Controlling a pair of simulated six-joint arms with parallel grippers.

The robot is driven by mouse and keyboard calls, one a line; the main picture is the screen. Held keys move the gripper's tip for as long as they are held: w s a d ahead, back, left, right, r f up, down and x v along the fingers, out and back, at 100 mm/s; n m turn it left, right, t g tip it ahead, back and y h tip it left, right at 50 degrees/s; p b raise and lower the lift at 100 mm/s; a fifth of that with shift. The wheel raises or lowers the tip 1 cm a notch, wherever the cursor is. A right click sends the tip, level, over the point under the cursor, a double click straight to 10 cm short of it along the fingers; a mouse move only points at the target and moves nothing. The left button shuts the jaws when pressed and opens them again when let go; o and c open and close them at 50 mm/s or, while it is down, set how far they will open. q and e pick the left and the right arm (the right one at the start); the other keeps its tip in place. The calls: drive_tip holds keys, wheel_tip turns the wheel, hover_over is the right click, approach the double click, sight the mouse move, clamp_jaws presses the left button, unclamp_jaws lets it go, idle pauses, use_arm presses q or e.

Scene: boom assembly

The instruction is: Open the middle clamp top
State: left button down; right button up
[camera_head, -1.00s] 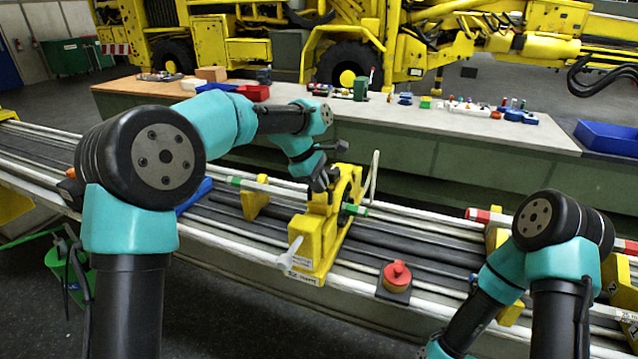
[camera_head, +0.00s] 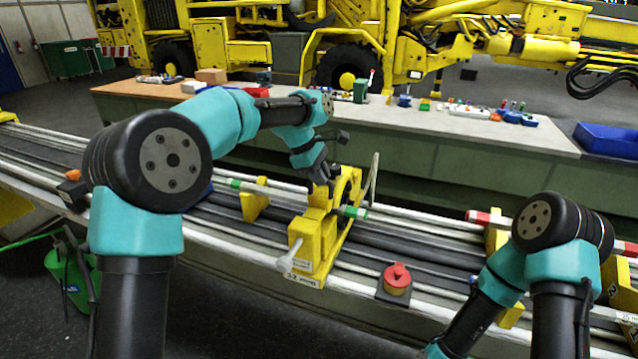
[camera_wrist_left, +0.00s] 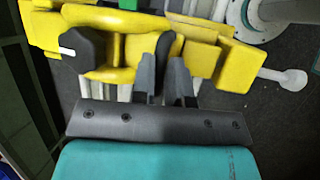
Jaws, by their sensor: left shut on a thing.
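The yellow middle clamp (camera_head: 313,246) stands on the rails at the centre of the head view, with a white-ended handle (camera_head: 288,260) at its near side. Its raised yellow upper part (camera_head: 352,190) is partly hidden behind my left gripper (camera_head: 331,184). How far the top stands open is hard to tell. My right gripper is out of the frame.
A red knob (camera_head: 397,275) sits on the rail right of the clamp. A green-banded rod (camera_head: 352,212) passes by the clamp, and a smaller yellow support (camera_head: 254,203) stands to its left. A workbench (camera_head: 440,125) with small parts lies behind the rails.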

use_arm(q)
drive_tip(key=w+d+r, duration=0.2)
drive_tip(key=w+r, duration=0.6)
drive_tip(key=shift+w, duration=0.15)
idle(0.7)
drive_tip(key=shift+w+d+r, duration=0.1)
drive_tip(key=shift+w+d, duration=0.05)
idle(0.4)
drive_tip(key=c, duration=1.3)
unclamp_jaws()
drive_tip(key=shift+c, duration=0.2)
drive_tip(key=shift+o, duration=1.1)
drive_tip(key=shift+r, duration=0.1)
drive_tip(key=shift+d+r, duration=0.1)
drive_tip(key=shift+r, duration=0.1)
